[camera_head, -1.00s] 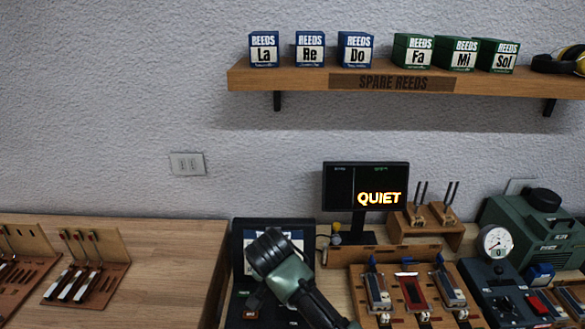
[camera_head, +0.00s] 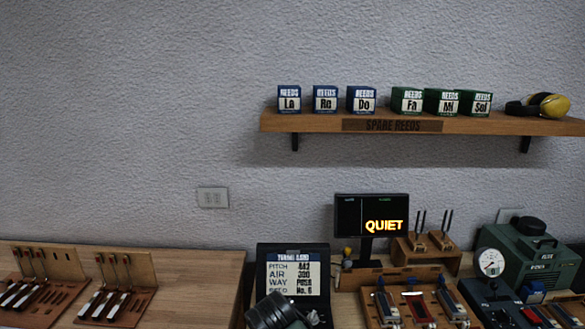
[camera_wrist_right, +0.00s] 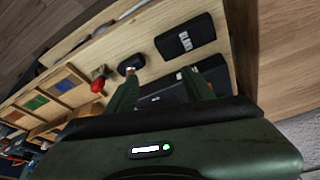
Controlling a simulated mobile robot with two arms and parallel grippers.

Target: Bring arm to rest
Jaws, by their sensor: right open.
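My right gripper (camera_wrist_right: 160,78) shows in the right wrist view with its two green fingers apart. No object is visible between the fingertips, and a wooden bench top (camera_wrist_right: 120,50) lies beyond them. In the head view a dark rounded part of my arm (camera_head: 272,312) shows at the bottom edge, in front of the open tuning case (camera_head: 292,272). Its fingers are not visible there. My left gripper is in neither current view.
A monitor (camera_head: 371,229) reading QUIET stands behind a wooden rack of reed parts (camera_head: 415,305). A gauge (camera_head: 490,263) and a green machine (camera_head: 540,255) stand at right. Wooden key racks (camera_head: 115,290) are at left. A reed-box shelf (camera_head: 410,122) hangs above. Bare bench lies between racks and case.

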